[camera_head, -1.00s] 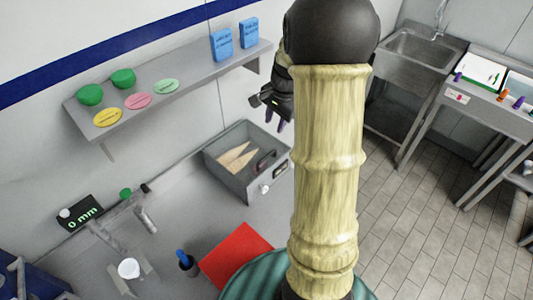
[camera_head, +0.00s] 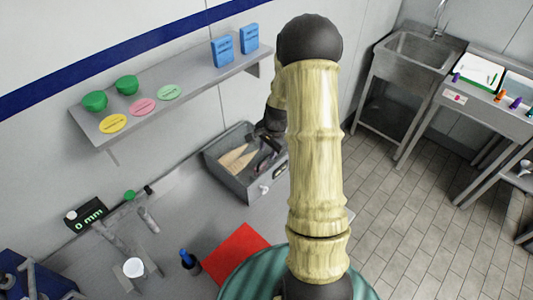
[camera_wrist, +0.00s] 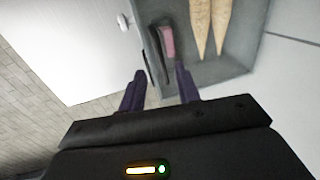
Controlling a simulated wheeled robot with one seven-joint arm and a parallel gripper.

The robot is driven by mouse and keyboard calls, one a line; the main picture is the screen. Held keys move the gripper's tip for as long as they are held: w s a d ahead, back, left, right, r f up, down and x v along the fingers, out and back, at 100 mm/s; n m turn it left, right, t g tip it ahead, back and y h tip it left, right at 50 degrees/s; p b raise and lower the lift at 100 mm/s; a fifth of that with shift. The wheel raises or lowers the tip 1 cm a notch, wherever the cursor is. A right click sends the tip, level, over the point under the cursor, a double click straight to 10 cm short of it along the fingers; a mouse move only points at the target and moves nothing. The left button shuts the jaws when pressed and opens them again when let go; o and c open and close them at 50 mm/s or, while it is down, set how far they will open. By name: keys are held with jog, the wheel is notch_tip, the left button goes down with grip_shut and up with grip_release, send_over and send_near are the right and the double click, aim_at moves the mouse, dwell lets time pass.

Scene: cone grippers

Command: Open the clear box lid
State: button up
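The grey box (camera_head: 226,178) with a clear lid stands on the counter by the wall, and pale cones (camera_head: 238,158) show inside it. The lid looks shut, but it is hard to see. In the wrist view, the box (camera_wrist: 232,62) fills the upper right, with the cones (camera_wrist: 200,25) and a dark handle bar (camera_wrist: 154,52) near its edge. My gripper (camera_wrist: 160,72) is open, its two purple fingers on either side of the handle's lower end. I cannot tell whether they touch it. In the head view, my gripper is over the box's right side, partly hidden by my arm.
A shelf (camera_head: 190,88) with green bowls and blue boxes hangs above the box. A red mat (camera_head: 236,252), a dark cup (camera_head: 190,263) and a display (camera_head: 84,214) are on the counter. A sink (camera_head: 415,52) stands at the back right.

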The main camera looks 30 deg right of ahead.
aim_at(266, 158)
jog(key=shift+w+a+f+p, duration=0.1)
jog(key=shift+w+f+p, duration=0.15)
jog(key=shift+f, duration=0.8)
jog(key=shift+w+a+f+p, duration=0.15)
jog(key=shift+f+p, duration=0.1)
jog(key=shift+f, duration=0.75)
jog(key=shift+d, duration=0.1)
grip_shut()
